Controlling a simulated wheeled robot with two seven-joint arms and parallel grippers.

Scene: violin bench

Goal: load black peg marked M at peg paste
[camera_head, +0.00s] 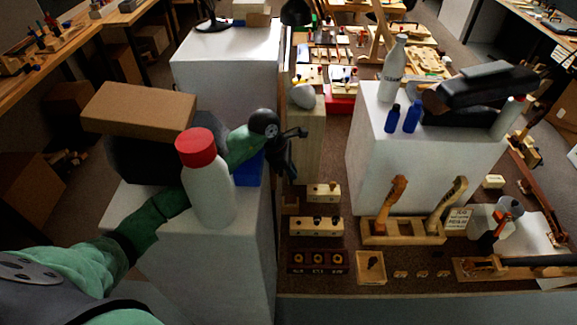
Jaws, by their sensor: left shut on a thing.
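My left gripper (292,150), dark and at the end of my green arm, is shut on a small dark thing. That thing is too small and dark to make out, and no letter M can be read. The gripper is above and behind the wooden peg blocks, beside a pale wooden post. I cannot tell which item is the peg paste. My right gripper is not in view.
A white bottle with a red cap (208,180) stands before my left arm on a white block (200,260). A wooden rack with two handled tools (403,232) and a small wooden tray (370,267) are at right.

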